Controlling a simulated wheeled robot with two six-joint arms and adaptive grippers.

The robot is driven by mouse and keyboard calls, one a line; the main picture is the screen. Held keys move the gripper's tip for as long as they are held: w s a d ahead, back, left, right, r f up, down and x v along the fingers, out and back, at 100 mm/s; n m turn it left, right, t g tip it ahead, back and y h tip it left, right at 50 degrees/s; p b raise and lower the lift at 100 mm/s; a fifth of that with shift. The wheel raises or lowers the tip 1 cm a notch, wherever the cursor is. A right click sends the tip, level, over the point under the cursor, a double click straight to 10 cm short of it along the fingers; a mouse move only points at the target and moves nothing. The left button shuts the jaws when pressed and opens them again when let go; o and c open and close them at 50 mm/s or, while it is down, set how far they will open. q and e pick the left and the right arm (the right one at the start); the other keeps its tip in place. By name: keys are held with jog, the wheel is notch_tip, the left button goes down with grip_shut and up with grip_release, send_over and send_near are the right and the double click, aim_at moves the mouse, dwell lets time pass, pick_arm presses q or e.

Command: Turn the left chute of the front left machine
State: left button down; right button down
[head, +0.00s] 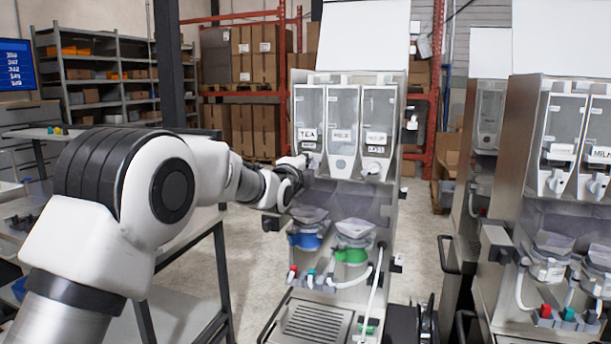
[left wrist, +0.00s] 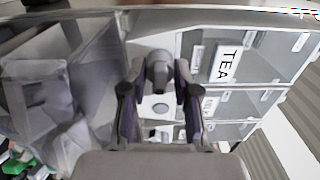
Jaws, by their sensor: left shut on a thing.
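The front left machine (head: 345,200) stands in the middle of the head view with three clear canisters side by side. The left canister (head: 309,115) carries a TEA label, which also shows in the left wrist view (left wrist: 226,64). My left gripper (head: 301,168) reaches in from the left to the bottom of this canister. In the left wrist view its two fingers are shut on the grey left chute (left wrist: 158,68). The gripper mostly hides this chute in the head view. The middle chute (head: 340,165) and right chute (head: 372,170) are free. My right gripper is out of view.
Below the canisters sit a blue-collared funnel (head: 306,240) and a green-collared funnel (head: 352,254). A white hose (head: 352,282) runs near them. A second machine (head: 560,200) stands to the right. A table (head: 190,235) stands to the left, under my arm.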

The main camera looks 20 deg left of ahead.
pick_arm(q)
jog(key=m, duration=0.1)
jog(key=m+b, duration=0.2)
jog(key=shift+f+m, duration=0.25)
jog(key=shift+m, duration=0.15)
jog(key=shift+m+b, duration=0.55)
jog(key=shift+m, duration=0.05)
jog(key=shift+r, duration=0.1)
jog(key=c, duration=1.2)
grip_release()
jog(key=shift+s, duration=0.1)
jog(key=s, duration=1.1)
jog(key=shift+s+a, duration=0.2)
jog(key=shift+s, duration=0.15)
